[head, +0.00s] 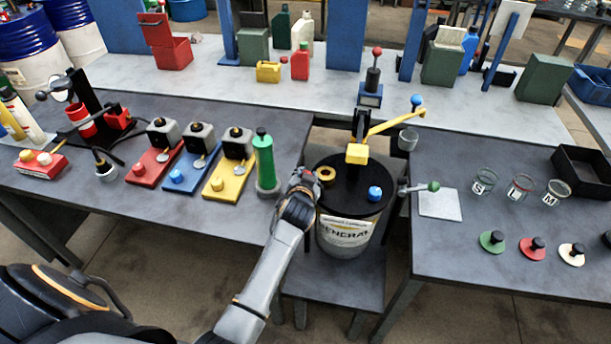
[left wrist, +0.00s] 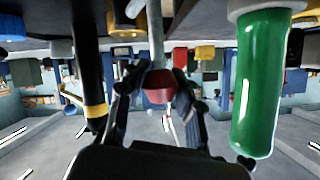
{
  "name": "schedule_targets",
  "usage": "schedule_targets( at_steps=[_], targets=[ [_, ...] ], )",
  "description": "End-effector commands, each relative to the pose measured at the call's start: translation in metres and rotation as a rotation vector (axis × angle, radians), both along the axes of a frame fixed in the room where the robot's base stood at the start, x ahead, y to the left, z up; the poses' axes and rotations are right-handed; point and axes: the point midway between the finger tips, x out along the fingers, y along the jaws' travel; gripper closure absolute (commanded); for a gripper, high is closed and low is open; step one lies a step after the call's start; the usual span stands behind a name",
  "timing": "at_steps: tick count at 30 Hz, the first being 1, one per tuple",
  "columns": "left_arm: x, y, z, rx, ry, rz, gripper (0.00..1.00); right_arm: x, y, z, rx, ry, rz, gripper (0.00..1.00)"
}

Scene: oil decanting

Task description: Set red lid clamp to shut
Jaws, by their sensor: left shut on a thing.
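The drum (head: 345,232) with a black lid (head: 340,205) stands on a low stand between two tables. My left gripper (head: 305,180) is at the left edge of the lid. In the left wrist view, my left gripper (left wrist: 158,78) is closed around the red knob of the red lid clamp (left wrist: 158,92), with a grey rod running up from it. In the head view the gripper mostly hides this clamp, so its setting cannot be told. A blue knob (head: 375,193) shows at the lid's right front. My right gripper is not in view.
A green bottle (head: 265,162) stands close to the left of my gripper and also shows in the left wrist view (left wrist: 262,85). Red, blue and yellow boards (head: 230,187) lie left.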

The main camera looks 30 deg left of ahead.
Motion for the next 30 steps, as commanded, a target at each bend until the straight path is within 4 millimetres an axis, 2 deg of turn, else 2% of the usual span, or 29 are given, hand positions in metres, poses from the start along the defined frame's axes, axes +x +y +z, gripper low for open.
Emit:
schedule_targets(
  at_steps=[2, 3, 6, 15, 19, 23, 30],
  targets=[
    [0.001, -0.008, 0.000, -0.011, -0.004, -0.010, 1.00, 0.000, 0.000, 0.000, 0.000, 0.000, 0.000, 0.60],
    [0.001, -0.008, 0.000, -0.011, -0.004, -0.010, 0.60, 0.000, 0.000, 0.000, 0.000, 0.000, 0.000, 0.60],
    [0.000, -0.006, 0.000, -0.009, -0.002, -0.008, 0.43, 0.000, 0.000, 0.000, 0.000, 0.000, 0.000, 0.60],
    [-0.001, -0.003, -0.001, -0.004, 0.000, -0.003, 0.43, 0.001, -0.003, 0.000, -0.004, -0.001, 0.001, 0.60],
    [-0.008, -0.005, 0.002, -0.003, 0.002, -0.004, 0.43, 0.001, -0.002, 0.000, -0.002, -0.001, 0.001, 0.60],
    [-0.025, -0.011, 0.010, -0.005, 0.000, -0.003, 0.43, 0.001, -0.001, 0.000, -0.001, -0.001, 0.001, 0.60],
    [-0.068, -0.028, 0.031, -0.006, 0.000, -0.005, 0.43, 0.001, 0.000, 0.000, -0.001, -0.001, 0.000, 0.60]
  ],
)
